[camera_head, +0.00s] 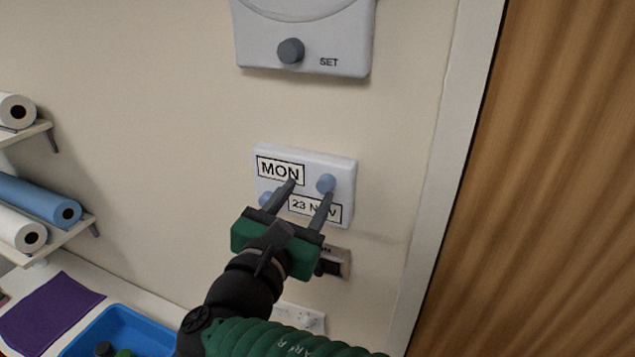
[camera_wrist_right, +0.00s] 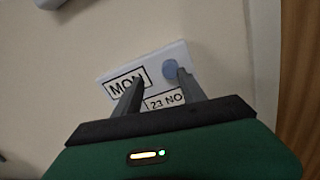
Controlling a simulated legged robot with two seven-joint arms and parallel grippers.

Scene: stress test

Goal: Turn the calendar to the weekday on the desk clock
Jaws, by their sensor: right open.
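The calendar (camera_head: 304,160) is a white wall panel reading MON above 23 NOV, with a blue knob (camera_head: 326,183) beside MON and another blue knob (camera_head: 266,199) at its lower left. The calendar (camera_wrist_right: 158,62) and its upper knob (camera_wrist_right: 170,68) also show in the right wrist view. My right gripper (camera_head: 311,187) is open in front of the calendar. One finger overlaps the MON window and the other lies just below the upper knob; I cannot tell whether either touches. The desk clock is not identifiable here. My left gripper is not in view.
A white wall unit (camera_head: 330,60) with a grey SET knob (camera_head: 290,51) hangs above. A small plate (camera_head: 336,262) sits below the calendar, partly behind my arm. Shelves with rolls (camera_head: 45,200) and a blue tray (camera_head: 125,325) are at left; a wooden door (camera_head: 545,180) is at right.

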